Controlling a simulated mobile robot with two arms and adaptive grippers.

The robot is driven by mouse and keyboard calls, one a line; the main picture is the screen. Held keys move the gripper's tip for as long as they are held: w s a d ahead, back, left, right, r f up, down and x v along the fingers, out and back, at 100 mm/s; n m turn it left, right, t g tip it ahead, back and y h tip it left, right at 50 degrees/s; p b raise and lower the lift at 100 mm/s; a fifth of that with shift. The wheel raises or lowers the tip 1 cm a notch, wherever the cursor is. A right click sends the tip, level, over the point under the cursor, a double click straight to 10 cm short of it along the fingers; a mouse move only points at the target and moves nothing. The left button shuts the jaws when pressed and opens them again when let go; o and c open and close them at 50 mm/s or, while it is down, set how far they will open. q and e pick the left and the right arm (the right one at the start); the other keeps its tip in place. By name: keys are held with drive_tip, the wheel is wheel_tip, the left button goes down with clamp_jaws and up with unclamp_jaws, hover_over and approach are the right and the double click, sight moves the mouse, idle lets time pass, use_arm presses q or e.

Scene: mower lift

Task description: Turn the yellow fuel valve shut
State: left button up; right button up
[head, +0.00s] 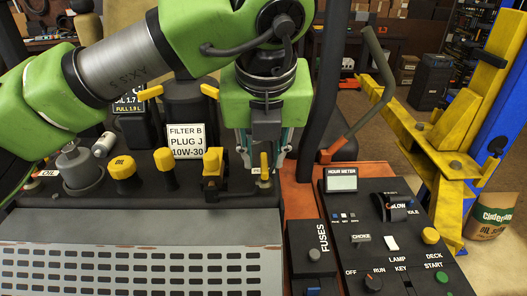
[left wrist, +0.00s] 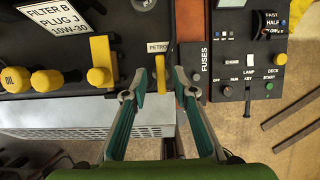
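The yellow fuel valve lever (head: 264,162) stands at the right end of the black engine panel. In the left wrist view the lever (left wrist: 160,72) points toward me, just below a white label reading PETRO, its end cut off from sight. My left gripper (head: 265,155) is over it, pointing down. Its teal fingers are open, one on each side of the lever. The left wrist view shows a gap between the lever and each fingertip (left wrist: 159,92), so the gripper looks empty. My right gripper is not in view.
A larger yellow handle (head: 213,162) stands close left of the gripper, with yellow knobs (head: 123,167) further left. A grey slotted cover (head: 140,245) lies in front. The black control panel (head: 395,240) is at right. A yellow lift frame (head: 440,140) stands beyond.

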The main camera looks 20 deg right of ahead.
sight(264, 163)
use_arm(q)
drive_tip(key=shift+p+x, duration=0.4)
drive_tip(key=shift+x, duration=0.65)
drive_tip(key=shift+f, duration=0.3)
drive_tip(key=shift+w+d+f, duration=0.1)
drive_tip(key=shift+f, duration=0.2)
clamp_jaws()
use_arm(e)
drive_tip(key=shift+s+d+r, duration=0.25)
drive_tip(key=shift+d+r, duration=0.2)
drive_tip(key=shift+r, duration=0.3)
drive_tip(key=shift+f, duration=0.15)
